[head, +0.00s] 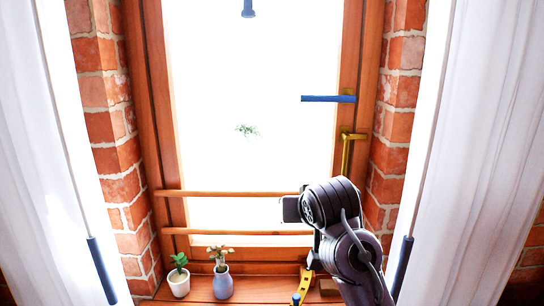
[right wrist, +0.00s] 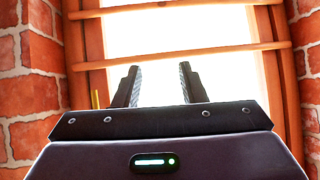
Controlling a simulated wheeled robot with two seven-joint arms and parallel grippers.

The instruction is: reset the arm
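My right arm (head: 345,235) rises from the lower right in the head view, in front of the window's right side. Its gripper is hard to make out there. In the right wrist view my right gripper (right wrist: 160,88) is open, with its two dark fingers apart and nothing between them. Its fingers point toward the window and its wooden crossbars (right wrist: 180,52). My left arm and left gripper are not in view.
A wooden-framed window (head: 160,110) stands between brick walls and white curtains (head: 480,150). A brass handle (head: 347,150) and a blue bar (head: 328,98) are on its right. A white pot (head: 179,286), a grey vase (head: 222,284) and a yellow object (head: 303,284) are on the sill.

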